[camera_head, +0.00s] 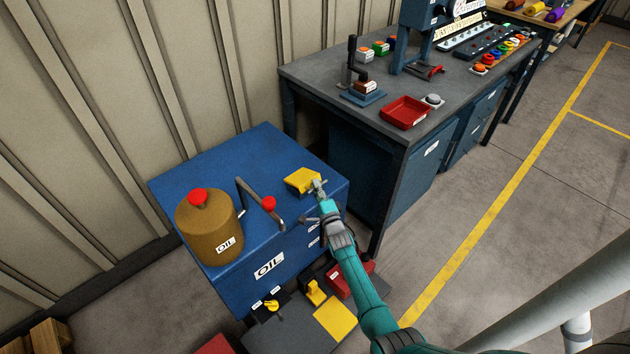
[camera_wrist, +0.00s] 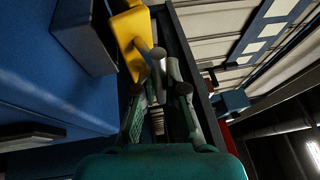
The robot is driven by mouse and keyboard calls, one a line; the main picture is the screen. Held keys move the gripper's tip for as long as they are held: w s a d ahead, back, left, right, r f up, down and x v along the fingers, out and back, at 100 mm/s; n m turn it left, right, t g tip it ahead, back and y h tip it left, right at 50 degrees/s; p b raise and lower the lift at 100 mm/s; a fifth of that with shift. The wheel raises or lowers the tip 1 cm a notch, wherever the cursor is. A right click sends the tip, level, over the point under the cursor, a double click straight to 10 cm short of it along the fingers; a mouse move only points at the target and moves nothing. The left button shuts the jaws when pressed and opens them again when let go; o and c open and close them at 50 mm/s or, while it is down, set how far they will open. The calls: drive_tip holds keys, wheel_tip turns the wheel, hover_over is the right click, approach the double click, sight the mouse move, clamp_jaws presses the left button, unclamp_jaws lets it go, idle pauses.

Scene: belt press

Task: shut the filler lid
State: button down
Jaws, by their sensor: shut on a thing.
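The yellow filler lid (camera_head: 301,180) is at the right end of the blue oil tank's top (camera_head: 235,150). In the wrist view, the yellow lid (camera_wrist: 130,38) is beside a dark blue box-like filler neck (camera_wrist: 86,32), with a grey handle sticking out toward me. I cannot tell whether the lid lies flat on the neck. My gripper (camera_head: 319,188) is at the lid's right front edge, its fingers (camera_wrist: 160,92) closed around the grey handle. The fingers hide part of the handle.
A dark workbench (camera_head: 340,85) with a red tray (camera_head: 405,112) is close behind on the right. Open floor lies to the right.

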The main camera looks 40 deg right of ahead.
drive_tip(key=shift+s+a+f, duration=0.1)
drive_tip(key=shift+s+f, duration=0.1)
drive_tip(key=shift+f, duration=0.65)
drive_tip(key=c, duration=1.2)
unclamp_jaws()
drive_tip(key=shift+s, duration=0.1)
drive_tip(key=v, duration=1.1)
drive_tip(key=shift+s+a, duration=0.15)
drive_tip(key=shift+s, duration=0.2)
drive_tip(key=shift+f, duration=0.15)
